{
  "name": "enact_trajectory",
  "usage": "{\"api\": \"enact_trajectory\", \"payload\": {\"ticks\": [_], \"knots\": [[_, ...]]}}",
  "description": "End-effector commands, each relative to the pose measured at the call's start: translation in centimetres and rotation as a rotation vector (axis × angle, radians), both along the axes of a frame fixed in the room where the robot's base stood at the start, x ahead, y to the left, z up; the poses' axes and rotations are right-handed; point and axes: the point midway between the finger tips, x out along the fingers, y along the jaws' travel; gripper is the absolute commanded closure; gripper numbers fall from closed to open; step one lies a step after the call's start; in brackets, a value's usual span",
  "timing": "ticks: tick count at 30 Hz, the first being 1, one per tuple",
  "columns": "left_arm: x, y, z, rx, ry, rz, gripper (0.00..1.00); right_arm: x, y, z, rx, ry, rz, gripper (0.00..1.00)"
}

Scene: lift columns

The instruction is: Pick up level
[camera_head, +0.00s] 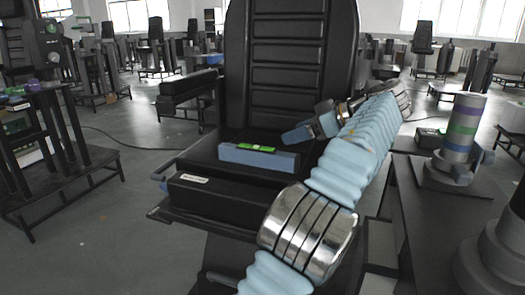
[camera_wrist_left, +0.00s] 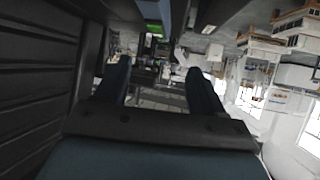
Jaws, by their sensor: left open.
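The level (camera_head: 235,155) is a blue-grey bar with a bright green strip on top. It lies on the black seat of a chair-like stand in the middle of the head view. In the left wrist view the level (camera_wrist_left: 153,12) shows at the top edge, partly cut off. My left gripper (camera_head: 290,137) is just right of the level and a little above it, apart from it. Its two fingers (camera_wrist_left: 160,82) are spread in the wrist view with nothing between them. My right gripper is in neither view.
A long black box (camera_head: 225,196) with a white label lies in front of the level. The tall black backrest (camera_head: 290,60) rises behind it. A dark bench (camera_head: 440,215) with a striped cylinder (camera_head: 462,128) stands to the right. Open floor (camera_head: 95,235) lies left.

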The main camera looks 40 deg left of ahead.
Motion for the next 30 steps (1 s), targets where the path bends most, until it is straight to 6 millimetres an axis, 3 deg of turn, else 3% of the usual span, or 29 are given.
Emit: {"api": "enact_trajectory", "payload": {"ticks": [9,17,24,30], "knots": [[-0.7,5.6,-3.2,-0.002,0.003,0.003,0.31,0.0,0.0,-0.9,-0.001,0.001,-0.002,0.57],[-0.7,7.7,-4.4,-0.001,0.002,0.002,0.31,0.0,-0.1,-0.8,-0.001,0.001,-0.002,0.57],[-0.5,10.7,-6.6,-0.002,0.002,0.002,0.31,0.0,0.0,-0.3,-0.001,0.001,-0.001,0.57],[-0.6,11.4,-7.1,-0.001,0.0,0.0,0.31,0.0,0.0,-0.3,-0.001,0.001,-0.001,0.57]]}}
